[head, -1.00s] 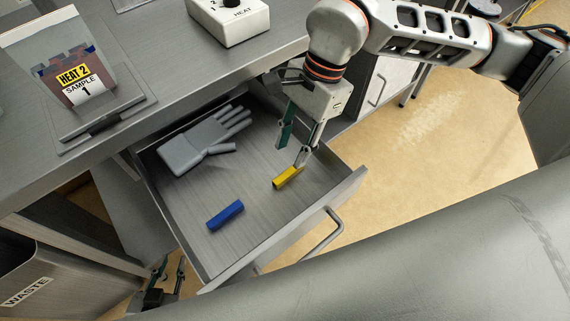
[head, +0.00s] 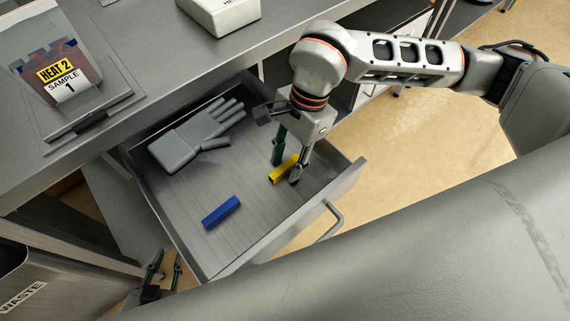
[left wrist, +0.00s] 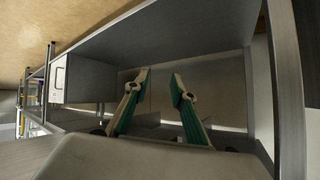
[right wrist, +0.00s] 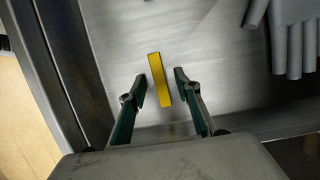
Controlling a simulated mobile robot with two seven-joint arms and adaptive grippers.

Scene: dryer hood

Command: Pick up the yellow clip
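The yellow clip (head: 284,169) lies on the floor of the open drawer (head: 262,215), near its right side. My right gripper (head: 286,172) is over the drawer, pointing down, with its fingers on either side of the clip. In the right wrist view the clip (right wrist: 160,79) sits between the two open fingertips (right wrist: 160,86), with a gap on each side, and extends beyond them. My left gripper (head: 166,268) is low at the lower left, beside the drawer. In the left wrist view its fingers (left wrist: 160,78) are apart with nothing between them.
A blue clip (head: 221,212) and a grey glove (head: 196,136) lie in the same drawer. The drawer's walls surround the clip, and its handle (head: 333,221) is at the front. The waste bin (head: 40,280) stands at lower left. A sample bag (head: 62,75) stands on the counter.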

